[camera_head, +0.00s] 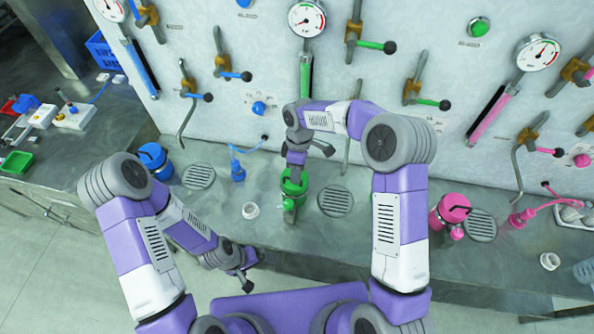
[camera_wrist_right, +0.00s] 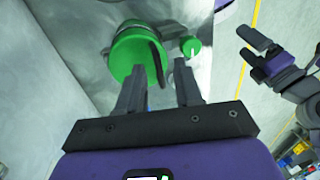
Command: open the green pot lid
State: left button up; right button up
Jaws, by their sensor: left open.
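The green pot (camera_head: 294,188) stands on the counter at the middle of the head view, partly hidden by my right arm. In the right wrist view its round green lid (camera_wrist_right: 128,52) shows with a dark curved handle bar (camera_wrist_right: 155,55) along its side; the lid looks closed. My right gripper (camera_wrist_right: 159,76) is close to the pot, its two fingers apart with the handle bar's near end in line with the gap. I see no contact. My left gripper (camera_head: 246,264) is open and empty near the counter's front edge; it also shows in the right wrist view (camera_wrist_right: 256,52).
A blue pot (camera_head: 152,157) stands to the left and a pink pot (camera_head: 449,212) to the right. Round drain grates (camera_head: 335,201) lie beside the pots. Levers and gauges (camera_head: 307,19) cover the wall behind.

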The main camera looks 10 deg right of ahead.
jog(key=shift+w+f, duration=0.15)
jog(key=shift+f, duration=0.5)
jog(key=shift+s+r, duration=0.1)
jog(key=shift+s, duration=0.1)
jog(key=shift+c, duration=0.2)
jog(key=shift+w, duration=0.1)
grip_shut()
dwell(0.5)
